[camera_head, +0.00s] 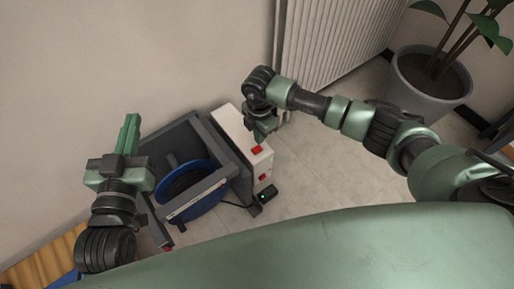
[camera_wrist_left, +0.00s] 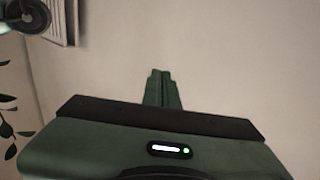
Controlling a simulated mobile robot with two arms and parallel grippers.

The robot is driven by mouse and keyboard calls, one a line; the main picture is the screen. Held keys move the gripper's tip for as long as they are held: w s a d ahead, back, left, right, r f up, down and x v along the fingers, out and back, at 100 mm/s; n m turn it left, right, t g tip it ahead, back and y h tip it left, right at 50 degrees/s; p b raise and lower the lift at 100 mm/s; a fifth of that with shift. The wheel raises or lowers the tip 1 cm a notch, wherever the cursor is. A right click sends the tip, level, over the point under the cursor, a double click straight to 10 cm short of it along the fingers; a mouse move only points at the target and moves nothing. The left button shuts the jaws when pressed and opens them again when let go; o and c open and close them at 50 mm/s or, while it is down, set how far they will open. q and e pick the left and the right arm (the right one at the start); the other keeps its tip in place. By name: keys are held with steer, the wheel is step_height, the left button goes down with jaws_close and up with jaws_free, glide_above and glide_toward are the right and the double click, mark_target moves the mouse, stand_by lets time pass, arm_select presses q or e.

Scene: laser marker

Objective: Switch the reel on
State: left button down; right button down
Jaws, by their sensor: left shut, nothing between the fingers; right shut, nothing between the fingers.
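The reel is a blue drum (camera_head: 199,206) in a dark grey frame (camera_head: 215,143) on the floor against the wall. A white box (camera_head: 228,121) adjoins the frame's right side. It has a red button (camera_head: 257,150) on top and a smaller red part (camera_head: 263,177) on its side. My right gripper (camera_head: 256,138) is shut and points down close to the box top and the red button; I cannot tell if it touches. My left gripper (camera_head: 131,122) is shut and empty, raised at the frame's left. Its closed fingers also show in the left wrist view (camera_wrist_left: 161,82).
A small black block (camera_head: 267,194) with a cable lies on the floor right of the box. A white radiator (camera_head: 325,42) and a grey plant pot (camera_head: 428,80) stand behind. Tiled floor is clear at the middle right. A wooden surface (camera_head: 40,265) shows at the lower left.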

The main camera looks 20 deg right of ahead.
steer(key=shift+r+p, duration=0.35)
steer(key=shift+r, duration=0.35)
steer(key=shift+r+p, duration=0.35)
steer(key=shift+p, duration=0.25)
arm_select(q)
steer(key=s+a+f+g+y, duration=0.1)
steer(key=s+f+g, duration=0.1)
steer(key=f, duration=0.3)
steer(key=s+a+f+g+y, duration=0.1)
steer(key=s+a+f+g, duration=0.1)
steer(key=s+f+g, duration=0.1)
step_height(320, 180, down, 3)
steer(key=shift+r+g, duration=0.1)
steer(key=shift+g, duration=0.8)
arm_select(e)
steer(key=shift+r, duration=0.25)
arm_select(q)
steer(key=shift+d, duration=0.1)
